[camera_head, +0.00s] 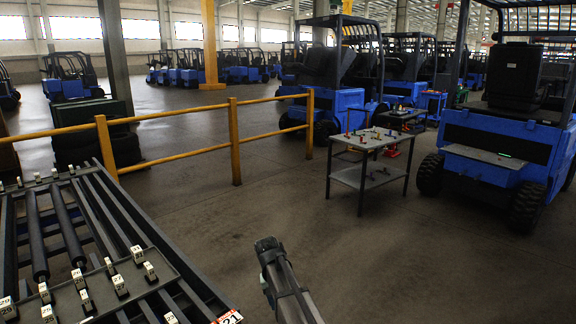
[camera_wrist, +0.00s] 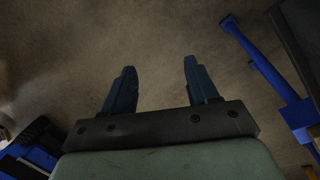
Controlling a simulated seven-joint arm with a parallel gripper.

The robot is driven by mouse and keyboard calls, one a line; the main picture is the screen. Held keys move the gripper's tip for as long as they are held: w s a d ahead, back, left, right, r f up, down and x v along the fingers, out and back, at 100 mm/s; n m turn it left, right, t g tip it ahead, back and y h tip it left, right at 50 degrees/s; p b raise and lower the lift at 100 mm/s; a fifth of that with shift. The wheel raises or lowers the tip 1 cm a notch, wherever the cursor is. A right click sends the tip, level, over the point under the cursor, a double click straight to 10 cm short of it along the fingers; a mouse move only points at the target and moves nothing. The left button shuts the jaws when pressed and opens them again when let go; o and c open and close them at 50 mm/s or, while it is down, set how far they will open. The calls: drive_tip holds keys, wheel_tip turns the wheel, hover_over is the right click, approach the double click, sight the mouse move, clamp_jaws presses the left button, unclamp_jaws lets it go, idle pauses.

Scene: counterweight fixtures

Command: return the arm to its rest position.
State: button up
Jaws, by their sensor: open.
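My gripper (camera_head: 268,250) is at the bottom middle of the head view, held up over the bare floor and seen partly edge-on. In the wrist view my gripper (camera_wrist: 157,84) has its two dark fingers spread apart. The space between the fingers is empty and only brown floor shows behind them. Nothing is held.
A dark rack (camera_head: 118,232) with rollers and numbered white blocks stands at the lower left. A yellow railing (camera_head: 234,142) runs behind it. A small table (camera_head: 358,178) with small items and a blue forklift (camera_head: 492,170) stand at the right. The floor between is clear.

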drive_tip(key=s+d+f+g, duration=0.2)
drive_tip(key=s+d+f, duration=0.5)
drive_tip(key=s+f, duration=0.45)
drive_tip(key=s+d+f+g, duration=0.1)
drive_tip(key=s+d+f, duration=0.6)
drive_tip(key=f, duration=0.7)
drive_tip(key=s+d+f+g, duration=0.1)
drive_tip(key=s+f, duration=0.2)
drive_tip(key=s, duration=0.7)
drive_tip(key=s+d+f+m+g+y, duration=0.1)
drive_tip(key=s+f, duration=0.3)
drive_tip(key=s, duration=0.6)
drive_tip(key=s+d+f+g+y, duration=0.1)
drive_tip(key=s+d+f, duration=0.2)
drive_tip(key=s, duration=0.7)
drive_tip(key=shift+f, duration=0.5)
